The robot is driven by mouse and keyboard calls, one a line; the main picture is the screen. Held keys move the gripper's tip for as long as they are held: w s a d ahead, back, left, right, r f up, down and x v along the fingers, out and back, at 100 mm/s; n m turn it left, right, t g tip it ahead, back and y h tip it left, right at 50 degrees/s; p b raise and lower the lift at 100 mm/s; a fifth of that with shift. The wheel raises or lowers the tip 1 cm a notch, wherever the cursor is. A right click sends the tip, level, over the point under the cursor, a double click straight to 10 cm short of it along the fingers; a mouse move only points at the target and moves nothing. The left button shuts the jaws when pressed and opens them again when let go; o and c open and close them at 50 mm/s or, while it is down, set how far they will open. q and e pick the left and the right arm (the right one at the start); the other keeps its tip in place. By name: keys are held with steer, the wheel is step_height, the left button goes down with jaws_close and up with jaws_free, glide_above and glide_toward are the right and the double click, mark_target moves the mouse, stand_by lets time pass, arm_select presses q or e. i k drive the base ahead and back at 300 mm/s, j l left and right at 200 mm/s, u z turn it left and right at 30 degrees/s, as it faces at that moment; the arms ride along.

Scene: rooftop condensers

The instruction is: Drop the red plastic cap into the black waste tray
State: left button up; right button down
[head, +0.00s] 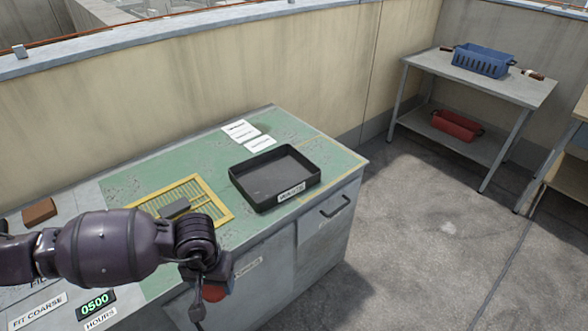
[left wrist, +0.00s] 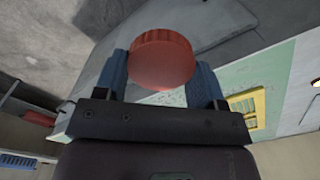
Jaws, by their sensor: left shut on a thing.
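The red plastic cap (left wrist: 161,60) is round with a ribbed edge. My left gripper (left wrist: 166,72) is shut on it, with the cap between two blue fingers. In the head view the cap (head: 214,292) shows only partly, below my left wrist, in front of the bench's front edge. The black waste tray (head: 250,191) sits on the green bench top, to the right of and beyond my left gripper (head: 212,288). The tray looks empty and has a white label on its front. My right gripper is not in view.
The bench (head: 334,160) also holds a yellow-framed grate (head: 222,208) with a grey block, white papers (head: 240,129) and a brown block (head: 40,211). A metal table (head: 540,88) at the back right carries a blue basket (head: 483,61), with a red bin (head: 456,126) below. Open floor lies right of the bench.

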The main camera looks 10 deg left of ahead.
mark_target(270, 180)
steer(key=i+l, duration=0.35)
steer(key=i+l+z, duration=0.1)
steer(key=i+l, duration=0.2)
steer(key=l, duration=0.25)
